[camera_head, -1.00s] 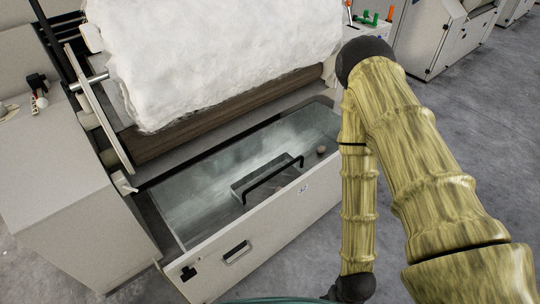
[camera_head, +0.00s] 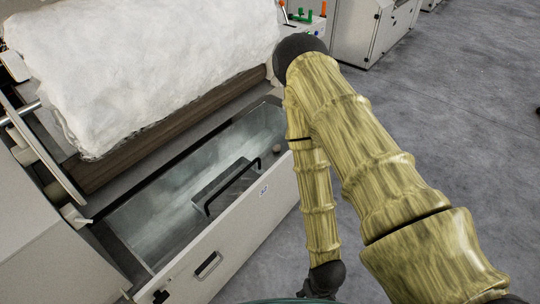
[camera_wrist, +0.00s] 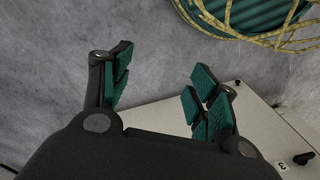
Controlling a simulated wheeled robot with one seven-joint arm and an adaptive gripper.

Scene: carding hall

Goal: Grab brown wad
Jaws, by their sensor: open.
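A small brownish round lump (camera_head: 277,149), likely the brown wad, lies at the far right end inside the open drawer (camera_head: 237,237). It is too small to make out more. It is not seen in the wrist view. My gripper (camera_wrist: 160,88) is open and empty, its teal-padded fingers spread apart. In the head view my arm hangs down right of the drawer, and the gripper (camera_head: 318,287) is only partly seen at the bottom edge, outside the drawer and well away from the lump.
The drawer holds a grey block with a black handle (camera_head: 232,186). A pale panel (camera_wrist: 250,140) lies close under the right finger in the wrist view. Grey floor (camera_head: 450,130) is free to the right.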

